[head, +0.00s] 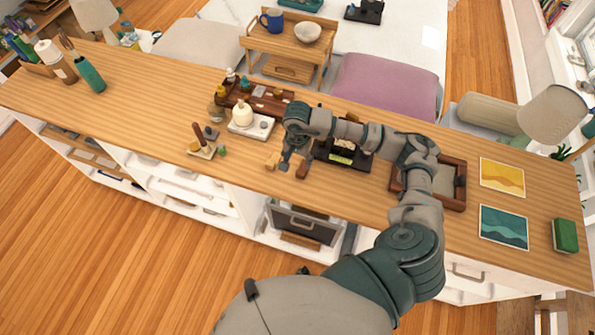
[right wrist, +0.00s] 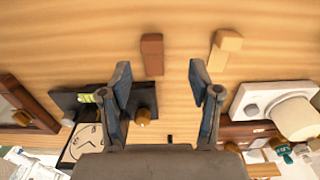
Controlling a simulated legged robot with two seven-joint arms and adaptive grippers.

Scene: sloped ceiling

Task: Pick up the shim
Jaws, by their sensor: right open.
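Two small wooden pieces lie on the long wooden counter below my right gripper (head: 291,160). One is a pale, stepped or tapered piece (head: 273,161), and it also shows in the right wrist view (right wrist: 222,50). The other is a dark brown block (head: 302,170), seen in the wrist view too (right wrist: 152,54). The pale piece looks most like the shim, but I cannot be sure. In the wrist view my right gripper (right wrist: 160,68) is open and empty. The brown block shows between its fingertips, the pale piece just beyond the right finger. My left gripper is not in view.
On the counter (head: 375,200), a black tray-like stand (head: 355,165) and a brown wooden frame tray (head: 455,195) lie to the right. A white device (head: 250,127) and small items stand to the left. The front strip of counter is mostly bare.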

